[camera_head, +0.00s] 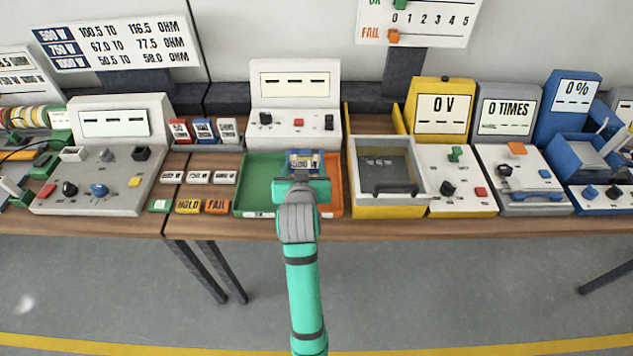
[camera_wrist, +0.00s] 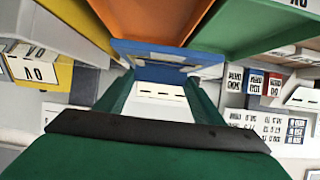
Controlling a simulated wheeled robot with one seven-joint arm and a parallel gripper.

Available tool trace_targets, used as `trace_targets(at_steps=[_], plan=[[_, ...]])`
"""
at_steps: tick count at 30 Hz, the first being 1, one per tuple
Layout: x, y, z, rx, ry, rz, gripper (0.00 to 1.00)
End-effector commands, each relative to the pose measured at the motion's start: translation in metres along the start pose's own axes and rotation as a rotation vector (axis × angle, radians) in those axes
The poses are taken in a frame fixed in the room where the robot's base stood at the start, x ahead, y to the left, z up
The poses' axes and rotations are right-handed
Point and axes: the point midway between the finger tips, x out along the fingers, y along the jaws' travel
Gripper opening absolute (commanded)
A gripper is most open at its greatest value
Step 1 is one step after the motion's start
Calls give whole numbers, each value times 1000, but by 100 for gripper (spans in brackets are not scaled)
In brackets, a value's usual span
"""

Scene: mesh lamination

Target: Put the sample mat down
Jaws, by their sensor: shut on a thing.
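The sample mat (camera_head: 304,161) is a small blue piece with a pale label that seems to read 500 W. My gripper (camera_head: 303,181) is shut on it, over the line where a green tray (camera_head: 262,172) on the left meets an orange tray (camera_head: 331,203) on the right. In the wrist view the blue mat (camera_wrist: 165,66) sits between the tips of my gripper (camera_wrist: 160,82), with the orange and green trays beyond it. I cannot tell whether the mat touches a tray. My gripper hides part of both trays.
A white meter box (camera_head: 295,100) stands behind the trays. A yellow box with a dark window (camera_head: 388,165) stands close on the right. Small label blocks (camera_head: 188,206) lie on the wooden table on the left. Both trays show bare floor.

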Motion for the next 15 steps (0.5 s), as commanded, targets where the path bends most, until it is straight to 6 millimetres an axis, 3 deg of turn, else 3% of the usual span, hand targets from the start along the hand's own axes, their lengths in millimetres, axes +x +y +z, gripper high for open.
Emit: trace_targets(at_steps=[6,15], plan=[[29,21,25,1,-4,0,36],[47,35,39,1,-4,1,36]])
